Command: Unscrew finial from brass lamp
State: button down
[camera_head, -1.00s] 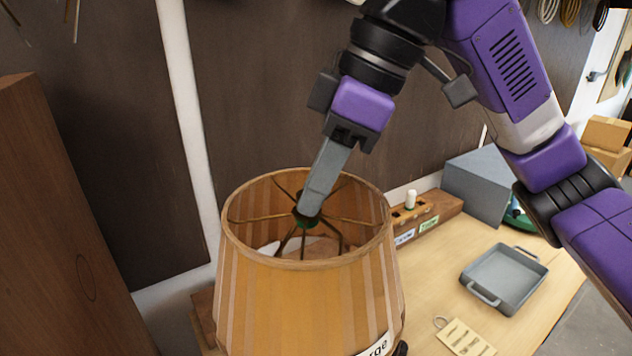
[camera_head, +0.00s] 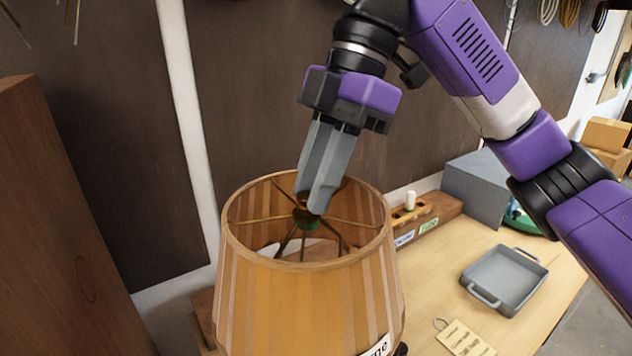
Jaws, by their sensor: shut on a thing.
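The lamp's tan striped shade (camera_head: 305,300) stands at the lower middle, open at the top. Thin metal spokes (camera_head: 258,220) run from its rim to a hub at the centre. My gripper (camera_head: 317,208) points down into the shade's top opening, with its grey fingertips at the hub. It is shut on the finial, which the fingers hide. A small green part (camera_head: 307,225) shows just below the fingertips. The brass lamp body is hidden inside and below the shade.
On the wooden bench (camera_head: 535,305) to the right are a grey two-handled tray (camera_head: 505,280), a wooden block with a white peg (camera_head: 425,215) and a tan tag (camera_head: 463,340). A grey box (camera_head: 488,185) stands behind. A wooden panel (camera_head: 60,230) rises at the left.

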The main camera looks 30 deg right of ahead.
dwell(0.3)
jog(key=n, duration=0.1)
jog(key=n+g, duration=0.1)
jog(key=n, duration=0.2)
jog(key=shift+w+g, duration=0.25)
jog(key=shift+g, duration=0.05)
jog(key=n+g+h, duration=0.1)
jog(key=n, duration=0.3)
jog(key=shift+w+a, duration=0.15)
jog(key=c, duration=1.2)
grip_release()
